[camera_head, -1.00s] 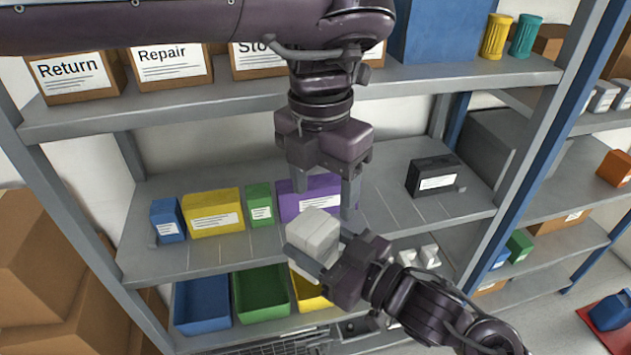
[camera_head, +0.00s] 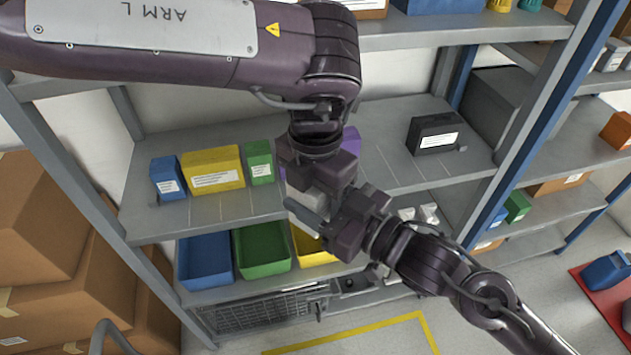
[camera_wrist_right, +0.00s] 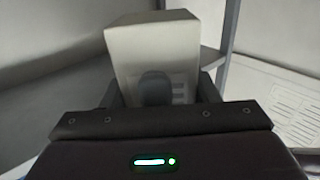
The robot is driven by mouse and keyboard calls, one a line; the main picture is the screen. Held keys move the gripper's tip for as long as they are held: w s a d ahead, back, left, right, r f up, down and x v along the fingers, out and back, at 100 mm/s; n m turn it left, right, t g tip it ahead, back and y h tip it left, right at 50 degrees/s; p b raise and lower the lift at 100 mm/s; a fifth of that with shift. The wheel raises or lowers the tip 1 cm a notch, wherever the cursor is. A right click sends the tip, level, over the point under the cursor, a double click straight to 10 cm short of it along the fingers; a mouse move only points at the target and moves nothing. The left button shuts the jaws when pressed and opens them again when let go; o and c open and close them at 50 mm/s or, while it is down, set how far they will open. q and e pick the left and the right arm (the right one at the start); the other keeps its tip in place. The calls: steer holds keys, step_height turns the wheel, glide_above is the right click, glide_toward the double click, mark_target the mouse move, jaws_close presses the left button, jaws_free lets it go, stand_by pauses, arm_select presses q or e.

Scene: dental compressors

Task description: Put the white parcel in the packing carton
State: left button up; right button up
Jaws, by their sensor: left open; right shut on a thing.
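The white parcel (camera_wrist_right: 150,50) is a pale box with a printed label, held between the fingers of my right gripper (camera_wrist_right: 160,90) in the right wrist view. In the head view the parcel (camera_head: 311,198) is mostly hidden between my two grippers. My right gripper (camera_head: 318,213) is shut on it in front of the middle shelf. My left gripper (camera_head: 315,186) is open, pointing down right above and against the parcel in the picture; its fingertips are mostly hidden, and I cannot tell whether it touches the parcel. I cannot pick out the packing carton for certain.
The middle shelf (camera_head: 390,165) holds blue, yellow (camera_head: 213,170) and green boxes, a partly hidden purple box (camera_head: 351,141) and a black box (camera_head: 433,134). Open blue (camera_head: 205,262), green and yellow bins stand below. Brown cardboard boxes (camera_head: 40,225) are stacked at left. Yellow tape marks the floor.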

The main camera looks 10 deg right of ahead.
arm_select(q)
steer(key=c, duration=0.7)
steer(key=shift+c, duration=0.6)
arm_select(e)
steer(key=o, duration=1.1)
steer(key=shift+o, duration=0.2)
